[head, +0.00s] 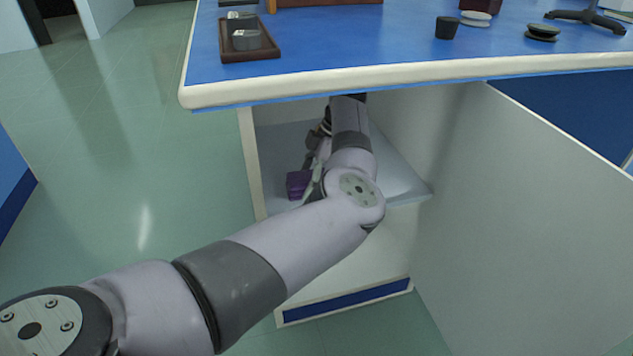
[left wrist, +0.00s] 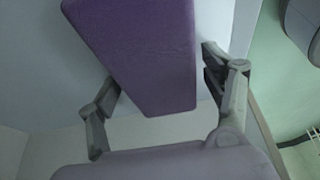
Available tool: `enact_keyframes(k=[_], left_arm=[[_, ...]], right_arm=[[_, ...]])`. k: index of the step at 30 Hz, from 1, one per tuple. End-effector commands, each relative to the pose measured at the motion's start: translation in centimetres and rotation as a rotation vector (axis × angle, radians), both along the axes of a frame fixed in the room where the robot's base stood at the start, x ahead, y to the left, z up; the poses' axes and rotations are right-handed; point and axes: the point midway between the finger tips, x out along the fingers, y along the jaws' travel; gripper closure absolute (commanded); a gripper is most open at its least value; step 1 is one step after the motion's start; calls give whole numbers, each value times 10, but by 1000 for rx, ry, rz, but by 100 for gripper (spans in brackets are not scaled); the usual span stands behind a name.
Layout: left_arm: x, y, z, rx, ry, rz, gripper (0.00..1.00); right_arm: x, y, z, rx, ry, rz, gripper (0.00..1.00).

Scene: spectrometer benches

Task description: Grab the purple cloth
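The purple cloth (head: 298,184) looks like a folded block on the shelf inside the open cabinet under the bench. In the left wrist view the cloth (left wrist: 145,50) is large and reaches in between the two fingers. My left gripper (head: 312,165) is inside the cabinet beside the cloth, partly hidden by my own arm. In the left wrist view the left gripper (left wrist: 160,75) has its fingers spread apart. The right finger shows a narrow gap to the cloth; the left fingertip is at the cloth's edge, and contact is unclear. My right gripper is not in view.
The cabinet shelf (head: 405,188) is otherwise mostly bare. The open cabinet door (head: 530,210) stands to the right. The blue benchtop (head: 350,50) overhangs the cabinet and holds a brown tray (head: 264,52) and a black cup (head: 447,28). The green floor at left is clear.

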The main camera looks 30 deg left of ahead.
Motion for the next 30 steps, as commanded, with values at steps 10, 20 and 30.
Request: enact_keyframes(k=[10,20,30], left_arm=[[0,0,0,0,0,0,52],[0,0,1,0,0,1,73],[0,0,0,0,-1,1,73]], right_arm=[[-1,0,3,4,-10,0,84],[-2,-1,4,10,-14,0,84],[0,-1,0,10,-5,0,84]])
